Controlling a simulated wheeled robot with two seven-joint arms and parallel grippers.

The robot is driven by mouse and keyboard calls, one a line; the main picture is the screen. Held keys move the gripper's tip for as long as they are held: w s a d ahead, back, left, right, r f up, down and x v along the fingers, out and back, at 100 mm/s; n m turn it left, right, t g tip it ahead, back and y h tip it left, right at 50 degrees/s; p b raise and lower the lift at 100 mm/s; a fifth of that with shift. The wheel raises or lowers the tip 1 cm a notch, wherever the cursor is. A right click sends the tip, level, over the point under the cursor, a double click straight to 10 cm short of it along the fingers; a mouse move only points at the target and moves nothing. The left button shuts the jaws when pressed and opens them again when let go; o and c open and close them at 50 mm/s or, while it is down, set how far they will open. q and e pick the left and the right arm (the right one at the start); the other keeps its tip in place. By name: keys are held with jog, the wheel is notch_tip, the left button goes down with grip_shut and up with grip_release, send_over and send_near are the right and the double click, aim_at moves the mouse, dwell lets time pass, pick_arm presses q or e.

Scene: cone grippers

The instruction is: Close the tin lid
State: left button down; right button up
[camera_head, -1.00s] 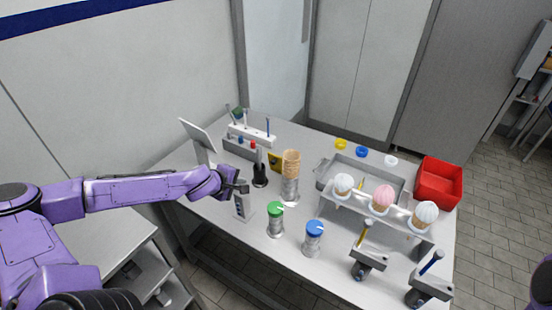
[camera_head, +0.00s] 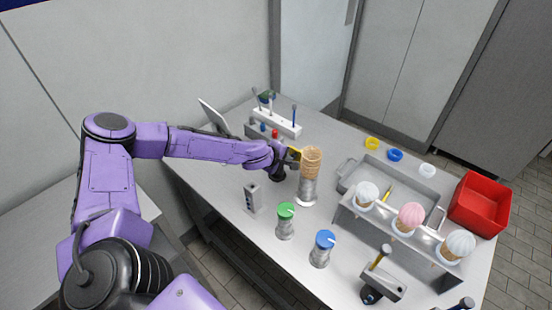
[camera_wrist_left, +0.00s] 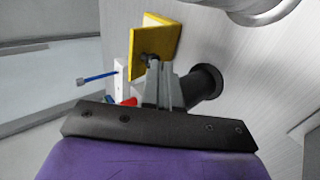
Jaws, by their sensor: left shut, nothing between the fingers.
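A yellow folded piece (camera_wrist_left: 152,50), which looks like a small tin with its lid standing open, shows in the left wrist view. In the head view only a bit of its yellow (camera_head: 295,153) shows behind my left gripper (camera_head: 290,160). My left gripper is shut and empty, and its fingertips (camera_wrist_left: 158,78) are right at the lower edge of the yellow piece, by a dark spot. I cannot tell whether they touch it. My right gripper is not in view.
A stack of cones (camera_head: 312,162) stands just right of the gripper. A dark cylinder (camera_wrist_left: 203,84) is close by the fingers. A white rack (camera_head: 275,122) is behind. Green-lidded (camera_head: 286,212) and blue-lidded (camera_head: 325,240) jars and a grey box (camera_head: 252,198) stand in front.

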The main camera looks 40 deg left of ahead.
pick_arm(q)
jog(key=shift+w+a+r+p, duration=0.15)
jog(key=shift+w+p, duration=0.3)
jog(key=shift+w, duration=0.45)
jog(key=shift+s, duration=0.1)
